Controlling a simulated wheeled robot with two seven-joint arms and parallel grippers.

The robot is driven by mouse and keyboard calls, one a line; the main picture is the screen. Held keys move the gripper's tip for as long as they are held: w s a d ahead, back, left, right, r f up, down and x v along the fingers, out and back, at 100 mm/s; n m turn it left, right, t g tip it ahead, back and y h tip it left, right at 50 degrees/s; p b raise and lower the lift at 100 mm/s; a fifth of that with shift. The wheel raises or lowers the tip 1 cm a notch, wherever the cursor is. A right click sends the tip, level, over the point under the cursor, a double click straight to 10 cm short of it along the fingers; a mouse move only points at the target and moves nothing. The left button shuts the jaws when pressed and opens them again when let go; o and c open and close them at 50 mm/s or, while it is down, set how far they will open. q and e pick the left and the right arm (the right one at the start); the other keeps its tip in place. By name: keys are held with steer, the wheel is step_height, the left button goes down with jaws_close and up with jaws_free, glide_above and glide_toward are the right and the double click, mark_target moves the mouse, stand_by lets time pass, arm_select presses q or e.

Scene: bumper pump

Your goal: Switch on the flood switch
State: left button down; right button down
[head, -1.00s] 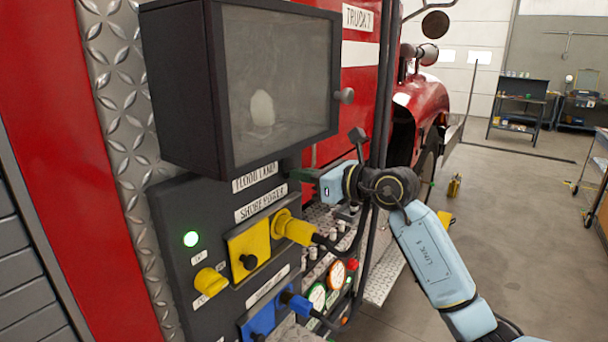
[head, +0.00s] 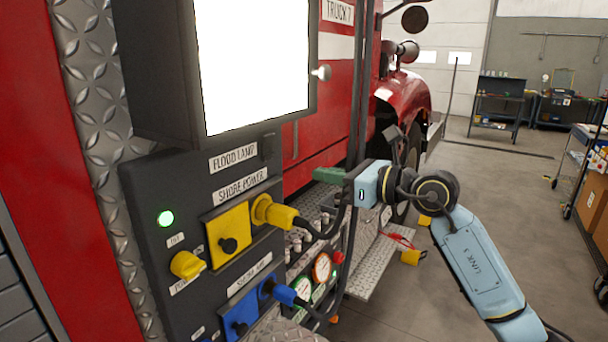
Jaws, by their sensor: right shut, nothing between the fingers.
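The flood lamp (head: 252,62) at the top of the panel is lit bright white. Its label, FLOOD LAMP (head: 233,158), is on the dark panel (head: 150,215) just below. A small dark piece at the right end of that label looks like the flood switch (head: 267,147); its lever position is too dark to tell. My right gripper (head: 328,175), with green fingers, is shut and empty. It is to the right of the switch and a little lower in the picture, apart from it. My left gripper is out of view.
A yellow shore power plug (head: 272,212) and a blue plug (head: 284,292) with black cables stick out below the gripper.

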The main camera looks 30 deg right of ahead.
steer(key=v, duration=0.3)
steer(key=shift+s+f+b, duration=0.2)
steer(key=shift+f+b, duration=0.05)
steer(key=shift+b, duration=0.15)
